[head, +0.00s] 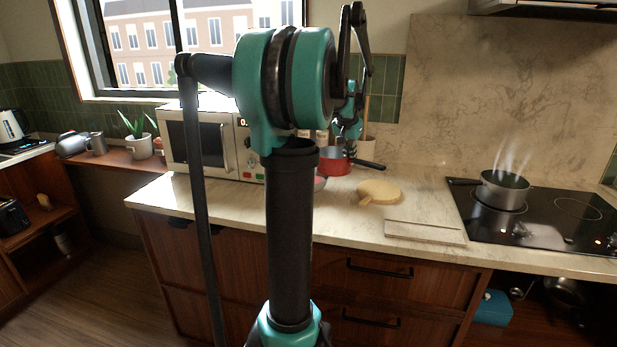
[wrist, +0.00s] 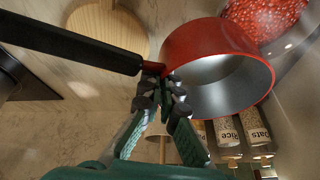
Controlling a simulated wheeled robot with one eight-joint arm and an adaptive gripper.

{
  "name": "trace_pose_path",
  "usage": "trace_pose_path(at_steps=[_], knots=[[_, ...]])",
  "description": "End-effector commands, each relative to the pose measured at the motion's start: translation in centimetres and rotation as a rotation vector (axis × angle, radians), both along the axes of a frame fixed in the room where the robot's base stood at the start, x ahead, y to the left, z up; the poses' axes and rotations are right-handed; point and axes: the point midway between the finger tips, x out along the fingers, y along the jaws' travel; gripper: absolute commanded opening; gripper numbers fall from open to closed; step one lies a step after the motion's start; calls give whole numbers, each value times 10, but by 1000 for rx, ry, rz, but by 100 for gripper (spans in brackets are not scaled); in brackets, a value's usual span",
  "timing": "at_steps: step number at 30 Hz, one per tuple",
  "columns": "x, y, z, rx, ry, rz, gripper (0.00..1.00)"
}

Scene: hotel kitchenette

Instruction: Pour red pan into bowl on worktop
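The red pan (wrist: 205,45) has a black handle and a grey inside. In the wrist view my gripper (wrist: 161,82) has its fingers closed on the handle where it joins the pan. The pan is tilted, its mouth faces down in the wrist view, and the part of its inside that shows looks bare. The bowl (wrist: 288,46) is partly cut off at the upper right, close beside the pan, with many small red pieces in it. In the head view the red pan (head: 334,166) is above the worktop, and my arm mostly hides the bowl (head: 320,184).
A round wooden board (head: 381,191) lies right of the pan, with a flat pale board (head: 424,232) in front. A steaming pot (head: 503,190) stands on the hob (head: 545,218). A microwave (head: 205,142) is at left. Rice and oats jars (wrist: 226,134) stand behind the pan.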

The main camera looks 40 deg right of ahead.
Motion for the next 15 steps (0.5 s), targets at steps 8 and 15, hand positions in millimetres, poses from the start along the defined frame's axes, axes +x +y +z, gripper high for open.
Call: trace_pose_path(at_steps=[8, 15], knots=[[0, 0, 16, -1, 0, 0, 0], [0, 0, 35, -2, 1, -1, 0]])
